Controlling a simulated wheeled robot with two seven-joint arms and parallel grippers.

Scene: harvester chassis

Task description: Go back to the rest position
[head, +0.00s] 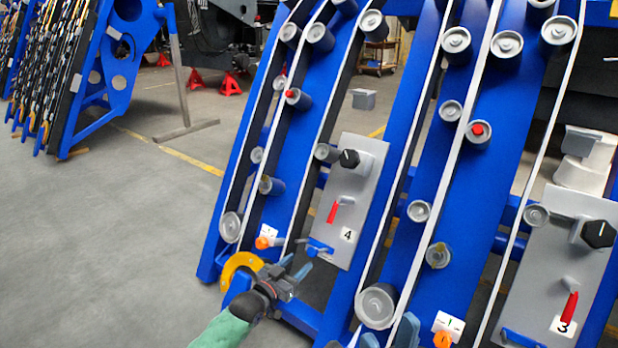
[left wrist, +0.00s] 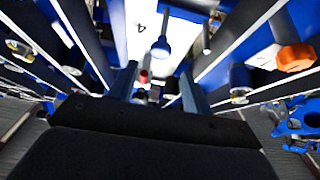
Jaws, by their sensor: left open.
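My left gripper (head: 302,268) is low in front of the blue frame in the head view. It is open, with its two blue-grey fingers apart. In the left wrist view the left gripper (left wrist: 158,88) has nothing between its fingertips; a blue-tipped peg (left wrist: 161,47) and a small red part (left wrist: 143,76) show beyond. At the bottom edge of the head view, blue-grey shapes look like the fingertips of my right gripper (head: 405,330); most of it is cut off.
Blue chassis beams with rollers and white belts fill the centre and right. A grey plate marked 4 (head: 354,190) stands above my left gripper, with a black knob (head: 349,158) and red handle (head: 333,212). Another plate marked 3 (head: 548,270) is right. Grey floor (head: 110,240) is clear at left.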

